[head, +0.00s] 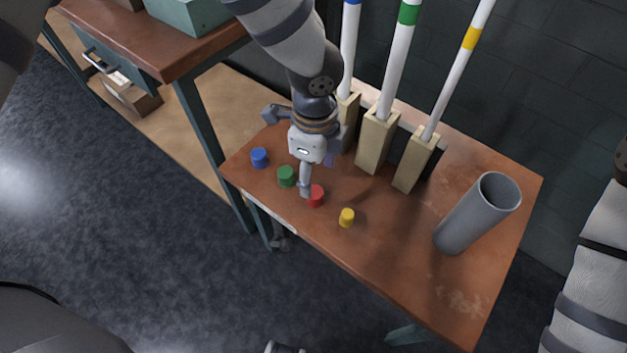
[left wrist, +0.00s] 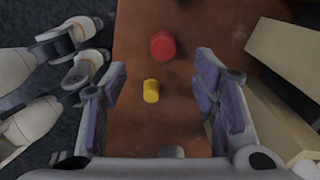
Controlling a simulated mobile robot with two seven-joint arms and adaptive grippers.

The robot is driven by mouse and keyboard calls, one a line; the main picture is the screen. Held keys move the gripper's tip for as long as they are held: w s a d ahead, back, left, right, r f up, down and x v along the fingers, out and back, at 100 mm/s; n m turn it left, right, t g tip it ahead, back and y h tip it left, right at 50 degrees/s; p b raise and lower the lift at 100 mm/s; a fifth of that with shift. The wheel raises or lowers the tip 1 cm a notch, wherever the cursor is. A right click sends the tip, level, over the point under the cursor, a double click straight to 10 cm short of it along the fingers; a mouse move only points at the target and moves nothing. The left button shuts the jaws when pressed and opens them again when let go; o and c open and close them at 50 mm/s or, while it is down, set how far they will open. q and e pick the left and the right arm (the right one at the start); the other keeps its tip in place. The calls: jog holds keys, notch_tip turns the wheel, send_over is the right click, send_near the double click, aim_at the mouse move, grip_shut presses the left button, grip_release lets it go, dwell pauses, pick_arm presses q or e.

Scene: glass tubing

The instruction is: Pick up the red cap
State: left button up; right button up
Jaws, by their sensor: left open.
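The red cap (head: 317,196) stands on the brown table (head: 400,275) near its front edge, between the green cap (head: 286,176) and the yellow cap (head: 347,217). My left gripper (head: 318,176) is above the table beside the red cap, pointing down. One finger overlaps the cap's left edge in the head view; I cannot tell whether they touch. In the left wrist view the left gripper (left wrist: 160,82) is open and empty, with the red cap (left wrist: 163,45) ahead, above the space between the fingers. The yellow cap (left wrist: 151,91) shows between the fingers there.
A blue cap (head: 259,157) stands left of the green one. Several white tubes with coloured bands rise from wooden blocks (head: 376,142) close behind the gripper. The table's front right is clear.

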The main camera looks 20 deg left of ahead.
aim_at(314, 191)
pick_arm(q)
jog(key=f, duration=0.9)
jog(key=shift+w+a+b, duration=0.1)
jog(key=shift+w+b, duration=0.15)
jog(key=shift+b, duration=0.1)
jog(key=shift+c, duration=0.3)
jog(key=c, duration=0.8)
